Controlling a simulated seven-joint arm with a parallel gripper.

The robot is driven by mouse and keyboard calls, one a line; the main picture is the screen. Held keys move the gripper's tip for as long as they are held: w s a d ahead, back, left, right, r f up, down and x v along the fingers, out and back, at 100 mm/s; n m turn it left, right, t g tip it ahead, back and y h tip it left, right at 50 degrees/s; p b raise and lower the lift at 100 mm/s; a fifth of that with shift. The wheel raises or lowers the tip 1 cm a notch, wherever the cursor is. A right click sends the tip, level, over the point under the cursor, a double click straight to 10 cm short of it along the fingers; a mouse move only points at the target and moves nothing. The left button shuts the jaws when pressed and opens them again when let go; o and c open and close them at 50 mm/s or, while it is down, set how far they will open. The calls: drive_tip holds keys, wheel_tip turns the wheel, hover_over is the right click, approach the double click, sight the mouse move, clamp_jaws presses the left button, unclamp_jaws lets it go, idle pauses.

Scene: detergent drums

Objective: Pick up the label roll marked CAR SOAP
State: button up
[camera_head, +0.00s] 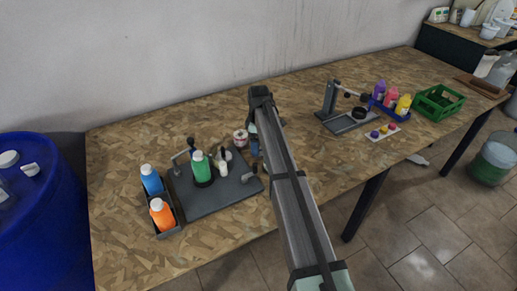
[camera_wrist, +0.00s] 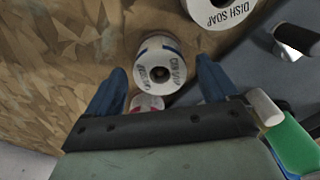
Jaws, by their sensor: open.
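A white label roll (camera_wrist: 160,66) with dark lettering, apparently CAR SOAP though small and turned, shows its end face in the wrist view. It lies between the blue fingertips of my gripper (camera_wrist: 162,72), with a visible gap on each side. My gripper is open. A larger white roll marked DISH SOAP (camera_wrist: 222,10) is at the top right of the wrist view. A pink and white item (camera_wrist: 147,103) is partly hidden behind my gripper's palm. In the head view, my arm hides much of the gripper; a blue finger shows by a small red-and-white roll (camera_head: 240,138).
A grey station plate (camera_head: 215,195) bears a green bottle (camera_head: 201,168). Blue (camera_head: 151,180) and orange (camera_head: 162,213) bottles stand in a tray to its left. Further right are a second stand (camera_head: 330,100), coloured bottles and a green crate (camera_head: 438,101).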

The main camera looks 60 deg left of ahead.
wheel_tip(320, 180, down, 2)
drive_tip(key=shift+c, duration=0.2)
drive_tip(key=c, duration=1.1)
